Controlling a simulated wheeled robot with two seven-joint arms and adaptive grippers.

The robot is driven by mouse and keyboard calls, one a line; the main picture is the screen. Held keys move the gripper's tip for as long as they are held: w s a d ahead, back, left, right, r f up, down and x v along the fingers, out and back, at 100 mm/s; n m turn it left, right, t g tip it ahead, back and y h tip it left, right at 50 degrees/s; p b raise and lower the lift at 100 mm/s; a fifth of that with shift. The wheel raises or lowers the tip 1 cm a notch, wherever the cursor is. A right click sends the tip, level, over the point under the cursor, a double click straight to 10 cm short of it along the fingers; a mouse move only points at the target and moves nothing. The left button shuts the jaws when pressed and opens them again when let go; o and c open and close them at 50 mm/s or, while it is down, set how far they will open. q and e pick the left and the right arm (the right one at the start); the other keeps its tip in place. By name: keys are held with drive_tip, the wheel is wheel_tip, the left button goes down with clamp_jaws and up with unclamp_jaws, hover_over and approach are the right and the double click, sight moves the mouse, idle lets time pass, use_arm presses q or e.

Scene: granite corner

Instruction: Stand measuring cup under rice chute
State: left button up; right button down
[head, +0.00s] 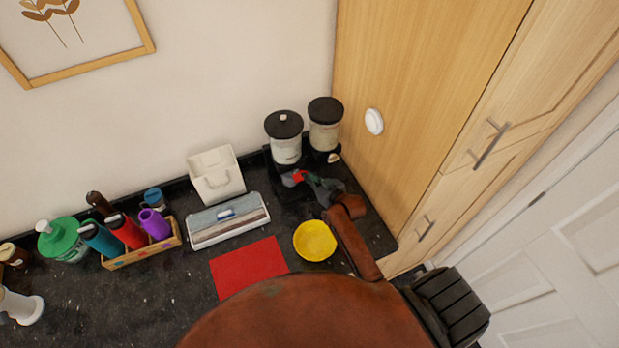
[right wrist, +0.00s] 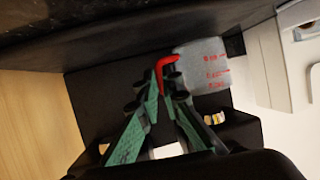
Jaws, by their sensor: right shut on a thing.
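The measuring cup (right wrist: 207,68) is clear grey with red markings and a red handle (right wrist: 166,64). My right gripper (right wrist: 163,92) is shut on the handle. In the head view, the red handle (head: 298,176) shows at the tips of my right gripper (head: 306,180), in front of the dispenser. The dispenser has two clear canisters with black lids, a left one (head: 286,150) and a right one (head: 325,136), on a black base. The cup is low by the base, below the left canister; whether it touches the base I cannot tell. My left gripper is not in view.
A yellow bowl (head: 315,241) and a red mat (head: 247,267) lie nearer on the dark counter. A white container (head: 216,174), a grey-and-white box (head: 228,221) and a wooden bottle tray (head: 142,258) stand left. A wooden cabinet (head: 432,90) closes off the right.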

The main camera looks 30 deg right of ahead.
drive_tip(key=shift+f, duration=0.6)
drive_tip(key=c, duration=2.1)
unclamp_jaws()
drive_tip(key=shift+f, duration=0.1)
drive_tip(key=shift+s, duration=0.1)
drive_tip(key=b+v, duration=0.1)
drive_tip(key=v, duration=1.1)
